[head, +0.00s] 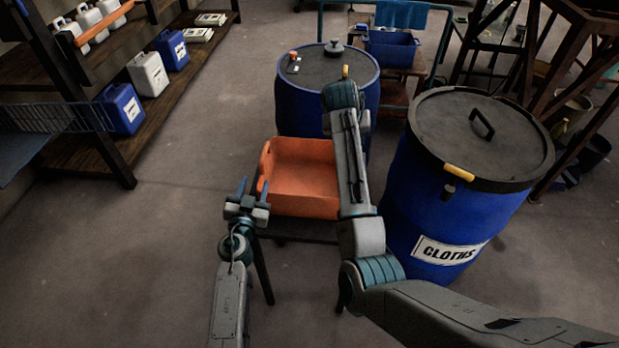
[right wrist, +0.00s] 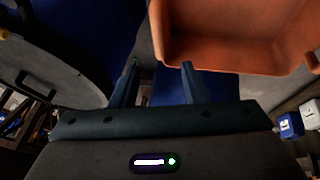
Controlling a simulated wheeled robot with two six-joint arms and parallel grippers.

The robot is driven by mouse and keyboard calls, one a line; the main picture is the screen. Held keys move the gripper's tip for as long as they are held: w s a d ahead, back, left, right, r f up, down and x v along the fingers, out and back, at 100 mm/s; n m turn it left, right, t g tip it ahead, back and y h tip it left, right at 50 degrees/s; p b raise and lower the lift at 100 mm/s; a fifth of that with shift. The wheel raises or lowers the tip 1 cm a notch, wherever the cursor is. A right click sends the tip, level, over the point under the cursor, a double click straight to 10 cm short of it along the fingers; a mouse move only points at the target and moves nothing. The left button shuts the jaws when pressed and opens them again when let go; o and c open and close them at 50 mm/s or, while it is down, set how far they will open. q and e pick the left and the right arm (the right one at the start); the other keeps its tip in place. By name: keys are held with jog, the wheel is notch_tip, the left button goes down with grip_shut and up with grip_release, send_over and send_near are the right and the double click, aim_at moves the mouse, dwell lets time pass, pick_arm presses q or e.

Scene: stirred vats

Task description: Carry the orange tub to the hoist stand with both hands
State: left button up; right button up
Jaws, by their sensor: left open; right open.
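The orange tub (head: 297,172) sits upright on a small dark-legged stand (head: 263,270) in the middle of the head view. It also shows at the upper right of the right wrist view (right wrist: 230,52). My left gripper (head: 253,187) is open and empty at the tub's near left corner; I cannot tell if it touches. My right arm crosses over the tub's right side and hides that end. My right gripper (right wrist: 159,78) is open, with nothing between its fingers; one fingertip appears close to the tub's edge. I cannot tell which structure is the hoist stand.
A blue drum (head: 438,215) labelled CLOTHS stands close on the right. Another blue drum (head: 297,112) stands just behind the tub. Shelving with jugs (head: 150,75) is at the left. Dark steel framework (head: 570,75) is at the back right. The left floor is clear.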

aim_at(261, 165)
pick_arm(q)
jog(key=shift+w+d+f, duration=0.1)
jog(key=shift+w+d, duration=0.2)
jog(key=shift+w, duration=1.5)
jog(key=shift+w+d+r, duration=0.1)
jog(key=shift+w+d, duration=0.25)
jog(key=shift+w, duration=1.5)
jog(key=shift+w+d+f, duration=0.1)
jog(key=shift+w+d, duration=0.2)
jog(key=shift+w, duration=1.5)
pick_arm(e)
jog(key=shift+x, duration=5.55)
pick_arm(q)
jog(key=shift+c, duration=0.4)
pick_arm(e)
jog(key=shift+w+d, duration=0.1)
jog(key=shift+c, duration=0.4)
pick_arm(q)
grip_shut()
pick_arm(e)
grip_shut()
jog(key=shift+r, duration=0.1)
